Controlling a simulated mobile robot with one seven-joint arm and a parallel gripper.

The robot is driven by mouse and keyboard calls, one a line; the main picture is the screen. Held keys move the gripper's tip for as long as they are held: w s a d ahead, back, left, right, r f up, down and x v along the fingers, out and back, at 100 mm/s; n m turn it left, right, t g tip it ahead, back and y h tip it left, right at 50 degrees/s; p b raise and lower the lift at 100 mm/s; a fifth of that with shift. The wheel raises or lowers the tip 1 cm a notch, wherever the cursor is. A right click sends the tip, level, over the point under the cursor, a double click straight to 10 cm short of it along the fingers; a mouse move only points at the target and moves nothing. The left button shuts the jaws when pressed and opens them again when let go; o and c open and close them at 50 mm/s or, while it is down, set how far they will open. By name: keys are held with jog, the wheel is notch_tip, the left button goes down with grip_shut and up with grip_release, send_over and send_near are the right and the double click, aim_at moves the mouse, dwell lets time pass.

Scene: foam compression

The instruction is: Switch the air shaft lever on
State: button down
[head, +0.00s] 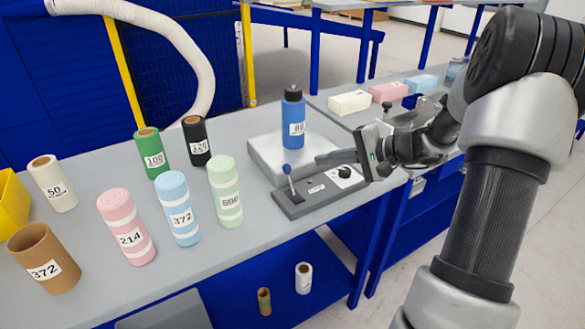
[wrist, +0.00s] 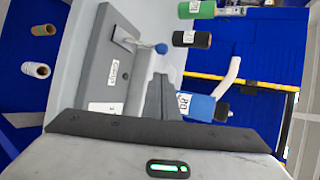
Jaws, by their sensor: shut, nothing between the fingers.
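The air shaft lever (head: 287,172) is a short metal rod with a blue ball knob, standing up from a dark grey control panel (head: 318,198). In the wrist view the blue knob (wrist: 161,48) is at upper centre, its rod rising from the panel (wrist: 97,62). My gripper (head: 318,161) reaches in from the right above the panel, its fingers pointing left toward the knob. It is shut and empty. In the wrist view my gripper's fingers (wrist: 158,78) end a little short of the knob, with a visible gap. A black dial (head: 344,172) sits at the panel's right end.
A blue bottle (head: 293,120) stands on a light grey block (head: 262,152) behind the panel. Several foam rolls, including a green one (head: 226,190), and cardboard tubes stand left on the table (head: 200,262). Coloured blocks (head: 389,92) lie on the table at the back right.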

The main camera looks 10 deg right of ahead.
aim_at(290, 181)
jog(key=shift+w+d+f+m+t, duration=0.25)
jog(key=shift+w+d+f+m, duration=0.05)
jog(key=shift+d, duration=0.25)
jog(key=shift+w+d+f+m+t, duration=0.25)
jog(key=shift+d+f+m, duration=0.05)
jog(key=shift+d, duration=0.25)
jog(key=x, duration=0.9)
jog(key=shift+a+f, duration=0.1)
jog(key=shift+a, duration=0.55)
jog(key=shift+s+a+r, duration=0.25)
jog(key=shift+s+a, duration=0.1)
jog(key=shift+s, duration=0.35)
jog(key=shift+s+a+r, duration=0.3)
jog(key=shift+s+a, duration=0.1)
jog(key=shift+s, duration=0.3)
jog(key=shift+f, duration=0.1)
